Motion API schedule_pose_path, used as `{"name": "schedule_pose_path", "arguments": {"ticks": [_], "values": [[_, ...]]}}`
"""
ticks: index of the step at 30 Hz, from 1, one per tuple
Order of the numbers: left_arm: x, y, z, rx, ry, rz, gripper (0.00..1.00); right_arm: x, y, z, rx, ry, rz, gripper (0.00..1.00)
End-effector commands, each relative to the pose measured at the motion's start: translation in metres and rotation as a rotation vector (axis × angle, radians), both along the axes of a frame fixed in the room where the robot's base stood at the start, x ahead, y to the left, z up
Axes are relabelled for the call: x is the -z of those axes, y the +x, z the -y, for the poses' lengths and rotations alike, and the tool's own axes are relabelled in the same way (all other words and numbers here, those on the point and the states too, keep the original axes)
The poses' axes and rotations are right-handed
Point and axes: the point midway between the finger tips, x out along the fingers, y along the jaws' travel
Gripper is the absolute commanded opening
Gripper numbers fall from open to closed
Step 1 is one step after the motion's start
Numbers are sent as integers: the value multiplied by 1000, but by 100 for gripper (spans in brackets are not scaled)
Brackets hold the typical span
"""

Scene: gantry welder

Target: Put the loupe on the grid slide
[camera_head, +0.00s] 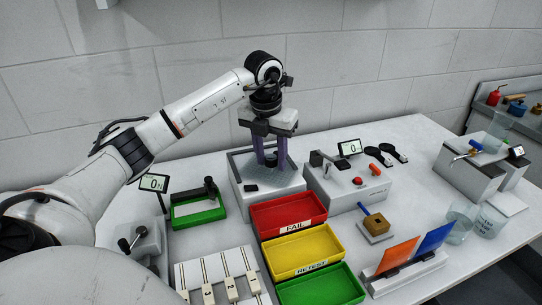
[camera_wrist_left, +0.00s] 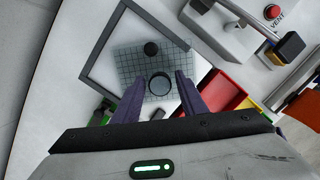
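The grid slide (camera_wrist_left: 128,64) is a pale plate with fine square lines, lying on the light bed of a grey-framed station. A round dark-rimmed glass, which looks like the loupe (camera_wrist_left: 160,84), is over the grid between my left fingers, with narrow gaps on both sides. My left gripper (camera_head: 270,164) points down into the station with its purple fingers apart; they also show in the left wrist view (camera_wrist_left: 160,80). Whether the loupe rests on the slide is hard to tell. My right gripper is out of view.
The grey station (camera_head: 240,196) has raised walls. Red (camera_head: 290,233), yellow (camera_head: 302,270) and green (camera_head: 320,299) trays stand in front. A grey box with a red button (camera_head: 358,181) is to the right. A green-based fixture (camera_head: 198,222) is left.

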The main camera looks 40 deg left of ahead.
Motion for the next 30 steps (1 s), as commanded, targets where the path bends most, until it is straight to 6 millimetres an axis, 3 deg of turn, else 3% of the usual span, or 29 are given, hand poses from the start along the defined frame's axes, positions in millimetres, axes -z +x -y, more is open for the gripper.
{"name": "schedule_pose_path", "arguments": {"ticks": [3, 14, 17, 30], "values": [[0, 0, 0, 0, 0, -1, 55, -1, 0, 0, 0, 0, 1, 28], [-6, 0, 0, 0, 0, 2, 55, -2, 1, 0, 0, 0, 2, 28], [-20, -1, 0, -1, 0, 4, 55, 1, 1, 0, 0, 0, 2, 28], [-109, -14, 4, -1, 1, 4, 55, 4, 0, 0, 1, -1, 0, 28]]}}
